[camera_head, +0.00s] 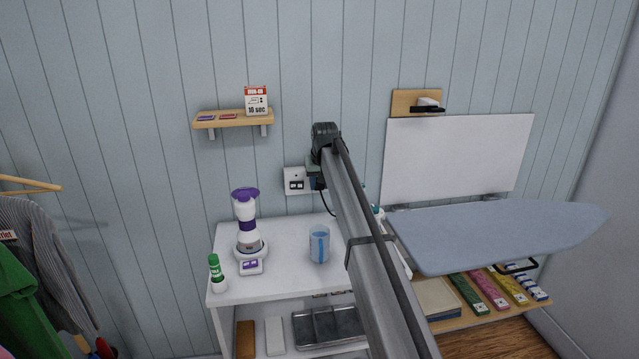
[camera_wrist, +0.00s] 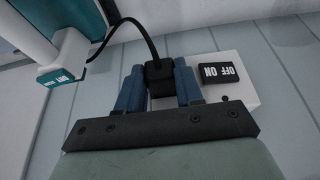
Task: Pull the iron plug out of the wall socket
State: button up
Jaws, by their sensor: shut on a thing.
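The black iron plug (camera_wrist: 158,80) sits between the two blue fingers of my gripper (camera_wrist: 159,68), which is shut on it. The plug is at the white wall socket (camera_wrist: 238,92); I cannot tell how deep its pins sit. A black switch (camera_wrist: 222,73) marked ON and OFF is beside it. A black cord (camera_wrist: 148,38) curves from the plug towards the teal and white iron (camera_wrist: 75,55). In the head view my gripper (camera_head: 317,178) is at the right side of the socket (camera_head: 294,181), and my arm hides most of the iron.
A white cabinet (camera_head: 285,290) below holds a blender (camera_head: 246,225), a blue-marked cup (camera_head: 319,245) and a green-capped bottle (camera_head: 216,272). An ironing board (camera_head: 490,232) juts out at the right. A small shelf (camera_head: 232,119) is above left. The wall around the socket is clear.

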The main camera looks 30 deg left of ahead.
grip_shut()
jog(key=shift+s+d, duration=0.15)
jog(key=s+d, duration=0.6)
dwell(1.4)
jog(key=shift+w+a, duration=0.1)
dwell(0.4)
